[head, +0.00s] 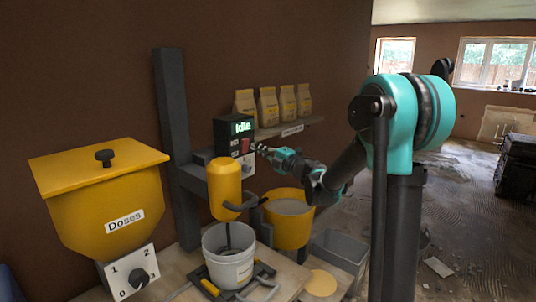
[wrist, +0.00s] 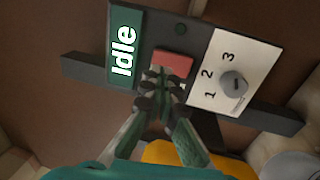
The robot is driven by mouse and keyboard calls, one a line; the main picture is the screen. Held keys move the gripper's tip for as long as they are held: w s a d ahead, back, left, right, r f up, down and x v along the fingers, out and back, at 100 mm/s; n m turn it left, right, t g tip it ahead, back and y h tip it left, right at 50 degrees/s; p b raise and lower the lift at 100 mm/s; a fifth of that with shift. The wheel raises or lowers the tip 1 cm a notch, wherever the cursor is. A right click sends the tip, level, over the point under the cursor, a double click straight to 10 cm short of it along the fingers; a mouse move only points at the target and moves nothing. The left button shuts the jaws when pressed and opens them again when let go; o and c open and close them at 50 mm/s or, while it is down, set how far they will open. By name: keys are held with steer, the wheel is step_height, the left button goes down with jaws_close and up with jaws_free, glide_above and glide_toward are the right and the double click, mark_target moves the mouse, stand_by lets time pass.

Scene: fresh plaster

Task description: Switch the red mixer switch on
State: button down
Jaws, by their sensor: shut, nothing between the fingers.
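The red mixer switch (wrist: 173,62) sits on the dark control box between the green display (wrist: 125,45) reading "Idle" and a white dial plate. In the head view the red switch (head: 245,145) shows small beside my gripper (head: 260,148). My gripper (wrist: 163,76) is shut and empty, its fingertips right at the lower edge of the switch in the wrist view. I cannot tell whether they touch it. The yellow mixer (head: 225,185) hangs below the box, with its shaft down in a white bucket (head: 229,266).
A dial knob (wrist: 233,85) marked 1, 2, 3 is close right of the switch in the wrist view. A yellow "Doses" hopper (head: 110,190) stands left. A yellow bucket (head: 288,232) and grey tub (head: 340,248) stand right. Several bags (head: 268,105) line the shelf behind.

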mark_target(246, 142)
steer(key=shift+x, duration=1.5)
